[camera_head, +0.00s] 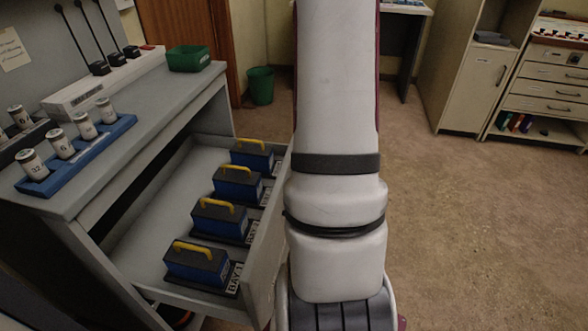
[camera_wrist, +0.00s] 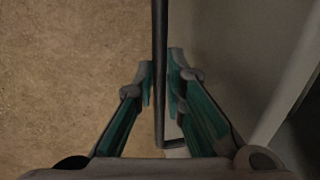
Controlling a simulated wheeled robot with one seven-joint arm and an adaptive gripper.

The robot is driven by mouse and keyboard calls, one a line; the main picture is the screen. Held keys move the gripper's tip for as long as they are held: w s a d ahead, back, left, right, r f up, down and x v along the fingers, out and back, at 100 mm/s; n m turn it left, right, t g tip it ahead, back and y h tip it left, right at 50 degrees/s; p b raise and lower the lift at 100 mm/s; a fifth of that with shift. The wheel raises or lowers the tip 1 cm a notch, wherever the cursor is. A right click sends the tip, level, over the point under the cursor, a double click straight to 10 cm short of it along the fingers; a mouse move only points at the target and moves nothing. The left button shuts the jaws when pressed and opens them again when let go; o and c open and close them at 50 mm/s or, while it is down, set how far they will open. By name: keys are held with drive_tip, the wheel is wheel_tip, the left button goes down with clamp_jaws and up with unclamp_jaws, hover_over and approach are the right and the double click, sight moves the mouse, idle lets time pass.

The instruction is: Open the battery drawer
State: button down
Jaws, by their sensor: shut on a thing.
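The battery drawer (camera_head: 150,237) is pulled well out of the grey console on the left of the head view. Several blue and black batteries with yellow handles stand in it in a row, such as the nearest one (camera_head: 197,262). Its front panel (camera_head: 266,245) faces right, and my arm hides part of it. In the wrist view, my gripper (camera_wrist: 161,82) is shut on the dark bar handle (camera_wrist: 159,110), with one finger on each side. The drawer front shows as a grey surface (camera_wrist: 225,45) to the right. The head view hides my gripper behind my arm.
A green bin (camera_head: 261,85) stands on the floor behind. Carpet (camera_head: 470,220) to the right is clear, with cabinets (camera_head: 470,80) beyond.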

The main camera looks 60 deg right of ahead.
drive_tip(key=shift+s+d, duration=0.15)
drive_tip(key=shift+s, duration=0.35)
drive_tip(key=c, duration=1.7)
unclamp_jaws()
drive_tip(key=shift+o, duration=0.2)
wheel_tip(320, 180, up, 12)
drive_tip(key=s, duration=0.2)
drive_tip(key=shift+d, duration=0.45)
drive_tip(key=shift+s+f, duration=0.1)
